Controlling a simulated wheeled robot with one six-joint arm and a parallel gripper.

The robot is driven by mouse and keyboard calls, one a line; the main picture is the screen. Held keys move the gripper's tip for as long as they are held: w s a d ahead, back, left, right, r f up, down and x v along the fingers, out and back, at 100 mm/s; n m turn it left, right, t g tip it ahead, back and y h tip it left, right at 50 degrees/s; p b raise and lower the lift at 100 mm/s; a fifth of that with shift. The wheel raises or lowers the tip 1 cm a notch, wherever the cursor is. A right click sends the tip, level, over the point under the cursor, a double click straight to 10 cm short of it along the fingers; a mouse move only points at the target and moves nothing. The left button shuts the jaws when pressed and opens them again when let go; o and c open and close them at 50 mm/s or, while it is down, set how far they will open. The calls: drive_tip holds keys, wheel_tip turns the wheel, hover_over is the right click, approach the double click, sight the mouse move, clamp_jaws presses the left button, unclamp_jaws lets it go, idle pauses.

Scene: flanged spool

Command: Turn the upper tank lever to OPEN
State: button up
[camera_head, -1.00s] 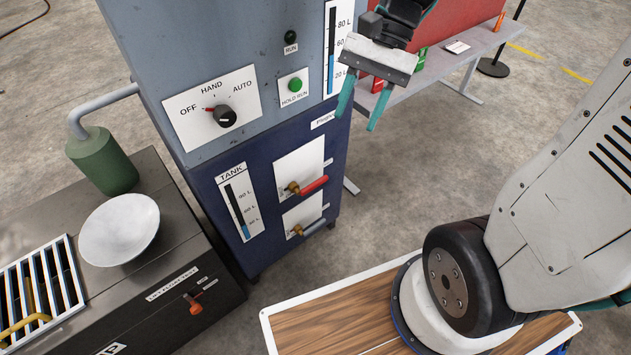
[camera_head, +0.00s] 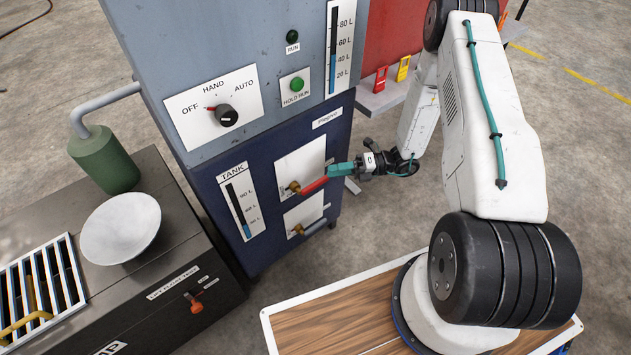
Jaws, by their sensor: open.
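The upper tank lever (camera_head: 312,187) has a red handle on a brass valve (camera_head: 294,187), on a white plate (camera_head: 300,163) of the dark blue cabinet front. The handle points to the right and slightly up. Whether the fingers touch the handle cannot be told.
A tank gauge (camera_head: 241,203) is left of the valves. Above are a rotary selector (camera_head: 226,116) and a green button (camera_head: 297,84). A dark bench with a white dish (camera_head: 120,228) stands at the left.

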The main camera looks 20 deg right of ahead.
sight(324, 182)
drive_tip(key=f+m+t, duration=0.1)
drive_tip(key=f+m, duration=0.1)
drive_tip(key=d+f+m+t, duration=0.1)
drive_tip(key=f+m, duration=0.1)
drive_tip(key=f, duration=0.1)
drive_tip(key=f+m+t, duration=0.2)
drive_tip(key=f+m, duration=0.1)
drive_tip(key=shift+w+d+h, duration=0.2)
drive_tip(key=shift+w+h, duration=0.05)
drive_tip(key=shift+h, duration=0.05)
drive_tip(key=shift+w+a+f+t, duration=0.1)
drive_tip(key=shift+w+t, duration=0.1)
drive_tip(key=shift+t, duration=0.1)
drive_tip(key=x, duration=0.7)
drive_tip(key=shift+w+a, duration=0.1)
drive_tip(key=shift+a, duration=0.1)
clamp_jaws()
